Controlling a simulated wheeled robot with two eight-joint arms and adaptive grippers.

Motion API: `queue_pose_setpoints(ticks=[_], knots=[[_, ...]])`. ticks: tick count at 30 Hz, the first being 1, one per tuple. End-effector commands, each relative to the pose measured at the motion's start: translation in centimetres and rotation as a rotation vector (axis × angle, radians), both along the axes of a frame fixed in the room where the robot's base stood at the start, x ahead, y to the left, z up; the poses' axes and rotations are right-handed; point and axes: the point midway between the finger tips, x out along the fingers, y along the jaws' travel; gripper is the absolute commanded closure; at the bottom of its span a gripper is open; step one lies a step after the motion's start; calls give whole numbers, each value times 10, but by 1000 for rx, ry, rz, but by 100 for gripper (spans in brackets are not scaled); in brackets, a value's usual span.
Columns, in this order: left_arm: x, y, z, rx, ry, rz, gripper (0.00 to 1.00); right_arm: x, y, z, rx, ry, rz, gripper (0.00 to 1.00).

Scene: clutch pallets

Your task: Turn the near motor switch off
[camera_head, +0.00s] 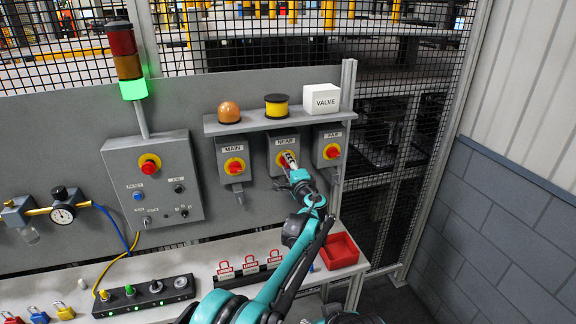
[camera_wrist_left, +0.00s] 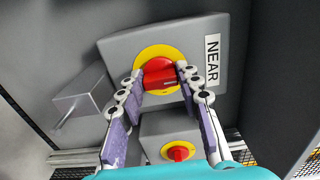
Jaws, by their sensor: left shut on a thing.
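The near motor switch is a grey box (camera_head: 277,147) labelled NEAR, in the middle of three switch boxes on the panel. Its red knob (camera_wrist_left: 160,76) sits on a yellow round plate (camera_wrist_left: 148,56), seen in the left wrist view. In the head view the gripper mostly hides the knob. I cannot tell its exact angle. My right gripper is not in view.
The MAIN switch (camera_head: 235,165) is left of NEAR, and the FAR switch (camera_head: 332,152) is right. A shelf (camera_head: 250,123) above holds a white VALVE box (camera_head: 321,99). A control box (camera_head: 152,180) is further left. A red bin (camera_head: 339,251) and red tags (camera_head: 249,264) are below.

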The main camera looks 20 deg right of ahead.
Motion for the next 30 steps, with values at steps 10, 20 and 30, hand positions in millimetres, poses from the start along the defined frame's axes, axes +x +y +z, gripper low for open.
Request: queue_pose_setpoints(ticks=[10, 20, 30], knots=[[0, 1, 0, -1, 0, 1, 45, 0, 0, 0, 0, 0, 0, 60], [-6, 0, 0, 0, 0, 0, 45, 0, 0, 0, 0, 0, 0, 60], [-72, -3, 0, 0, 1, -2, 45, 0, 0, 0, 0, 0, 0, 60]])
